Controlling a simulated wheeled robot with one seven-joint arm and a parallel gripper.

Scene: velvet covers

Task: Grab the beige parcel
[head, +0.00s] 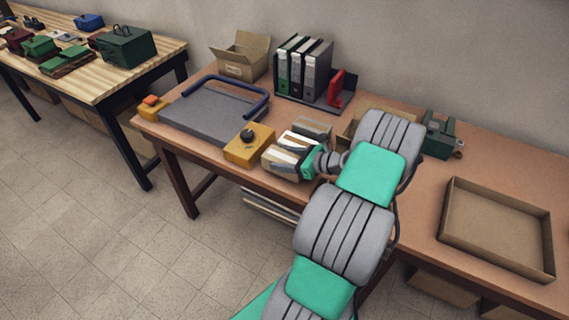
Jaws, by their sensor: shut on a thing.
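The beige parcel (275,161) is near the front edge of the brown table, at the left end of my arm. My gripper (283,155) is shut on it, with the fingers pointing left. The fingers and wrist hide part of the parcel. I cannot tell whether it touches the tabletop or is held just above it.
A yellow box with a black knob (249,145) stands close to the left of my gripper. Behind are a grey cart platform with a blue handle (214,108), an open carton (241,58) and binders (303,68). A shallow empty tray (497,228) lies right.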

